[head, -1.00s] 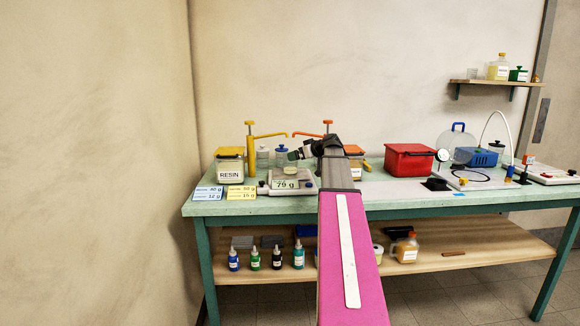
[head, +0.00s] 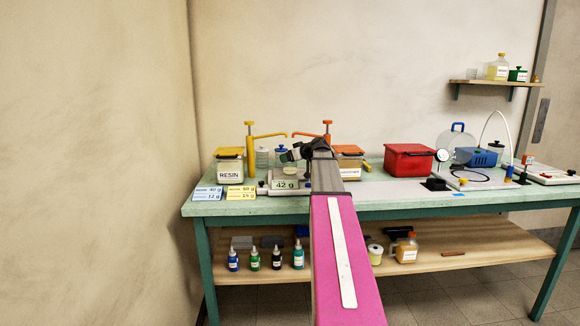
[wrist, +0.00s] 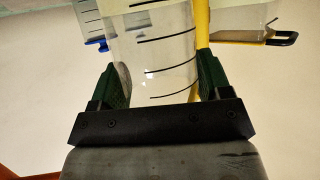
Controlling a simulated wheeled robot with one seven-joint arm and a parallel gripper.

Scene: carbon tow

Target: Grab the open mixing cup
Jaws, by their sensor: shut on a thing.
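The mixing cup (wrist: 152,50) is clear, with black measuring lines, and stands between my fingers in the wrist view. My gripper (wrist: 162,80) is shut on it, with a dark green finger against each side. In the head view my gripper (head: 290,154) is over the scale (head: 264,188), which reads 42 g. The cup is small there and partly hidden by my gripper, so I cannot tell whether it still touches the scale.
The resin tub (head: 229,168) with its yellow pump (head: 250,150) stands left of the scale. An orange pump (head: 327,130) and a hardener tub (head: 350,163) are right, partly behind my arm. A blue-lidded jar (head: 281,149) is behind. A red box (head: 409,160) stands further right.

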